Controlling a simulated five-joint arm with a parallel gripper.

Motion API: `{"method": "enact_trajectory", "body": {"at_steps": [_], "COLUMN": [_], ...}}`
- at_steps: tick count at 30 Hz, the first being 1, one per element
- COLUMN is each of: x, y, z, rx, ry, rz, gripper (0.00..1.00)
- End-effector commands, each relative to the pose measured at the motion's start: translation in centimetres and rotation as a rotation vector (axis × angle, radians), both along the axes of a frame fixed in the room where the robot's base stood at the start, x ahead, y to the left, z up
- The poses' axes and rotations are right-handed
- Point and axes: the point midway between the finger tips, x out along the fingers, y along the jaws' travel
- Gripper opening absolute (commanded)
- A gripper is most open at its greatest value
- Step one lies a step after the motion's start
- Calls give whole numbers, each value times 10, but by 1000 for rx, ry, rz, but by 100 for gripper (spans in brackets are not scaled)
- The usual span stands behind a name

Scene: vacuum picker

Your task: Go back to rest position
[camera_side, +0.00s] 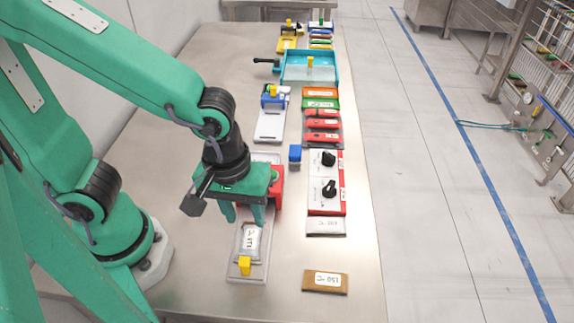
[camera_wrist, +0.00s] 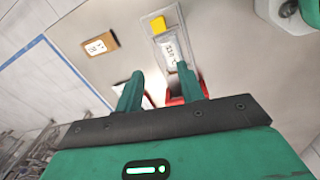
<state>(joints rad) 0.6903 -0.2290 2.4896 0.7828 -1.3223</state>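My gripper (camera_side: 243,212) is green and hangs over the near half of the steel table, above a grey tray (camera_side: 238,273). The tray carries a labelled grey pouch (camera_side: 250,240) and a yellow block (camera_side: 245,265) at its near end. In the wrist view my gripper (camera_wrist: 158,85) has its two fingers spread apart with nothing between them. The right finger overlaps the tray (camera_wrist: 150,27) and pouch in that view. A red part (camera_side: 277,187) sits just behind the gripper, partly hidden by it.
A brown labelled plate (camera_side: 326,282) lies at the near right. A red-and-white panel with two black knobs (camera_side: 330,189), a small blue block (camera_side: 295,155) and several coloured pieces stand farther back. A teal bin (camera_side: 322,75) is at the far end. The table's near right is mostly bare.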

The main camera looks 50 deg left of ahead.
Motion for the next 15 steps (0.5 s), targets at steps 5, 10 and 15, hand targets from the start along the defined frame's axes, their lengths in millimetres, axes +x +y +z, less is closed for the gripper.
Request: {"method": "enact_trajectory", "body": {"at_steps": [5, 10, 15], "x": [20, 32, 38], "y": [29, 59, 89], "z": [25, 48, 69], "rx": [-18, -7, 33], "ry": [-86, -171, -258], "rz": [-107, -217, -327], "gripper": [38, 38, 38]}}
